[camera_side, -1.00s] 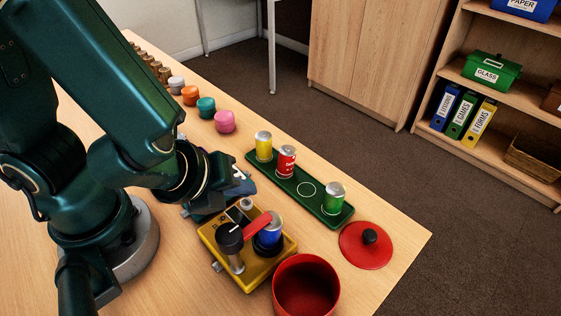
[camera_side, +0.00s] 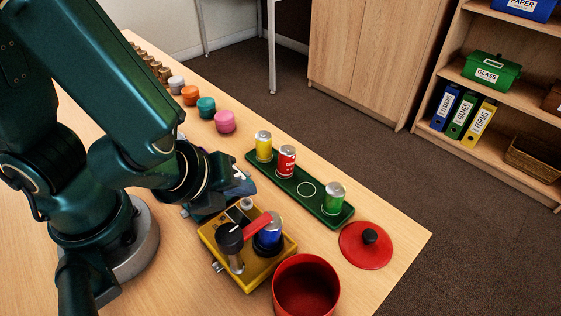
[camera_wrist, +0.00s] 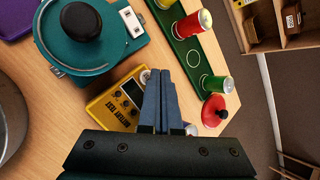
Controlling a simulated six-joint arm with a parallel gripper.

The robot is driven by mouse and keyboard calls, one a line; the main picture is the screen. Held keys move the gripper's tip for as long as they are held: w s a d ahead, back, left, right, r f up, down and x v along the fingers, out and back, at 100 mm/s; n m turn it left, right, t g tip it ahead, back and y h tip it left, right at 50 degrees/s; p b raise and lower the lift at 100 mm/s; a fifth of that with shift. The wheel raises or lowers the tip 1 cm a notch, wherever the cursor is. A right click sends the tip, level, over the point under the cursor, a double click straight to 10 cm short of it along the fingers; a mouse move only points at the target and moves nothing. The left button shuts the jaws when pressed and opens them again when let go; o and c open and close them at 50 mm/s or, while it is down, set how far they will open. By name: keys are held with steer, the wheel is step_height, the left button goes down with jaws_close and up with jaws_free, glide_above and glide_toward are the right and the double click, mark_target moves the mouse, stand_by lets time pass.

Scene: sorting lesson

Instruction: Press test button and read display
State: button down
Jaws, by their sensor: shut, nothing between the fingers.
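The yellow tester (camera_side: 268,283) sits on the table in the side view, with a blue can or battery (camera_side: 269,232) standing on it under a red arm (camera_side: 258,224). A pale round button (camera_side: 246,203) shows at its far edge. In the wrist view the tester (camera_wrist: 97,107) shows a small display (camera_wrist: 132,91), with dark knobs beside it; any reading is too small to make out. My gripper (camera_wrist: 164,76) is shut and empty, with its fingertips over the tester's far edge near a pale round part. In the side view my wrist hides the fingertips, so contact cannot be told.
A green tray (camera_side: 322,213) with several cans lies behind the tester. A red lid (camera_side: 365,246) and an open red pot (camera_side: 305,289) stand to the right. Coloured round pieces (camera_side: 224,121) line the far left edge. A teal round device (camera_wrist: 115,52) shows in the wrist view.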

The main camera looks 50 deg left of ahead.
mark_target(245, 205)
steer(key=shift+f, duration=0.45)
steer(key=shift+f, duration=0.45)
stand_by(0.5)
steer(key=shift+r, duration=0.9)
steer(key=shift+r, duration=2.55)
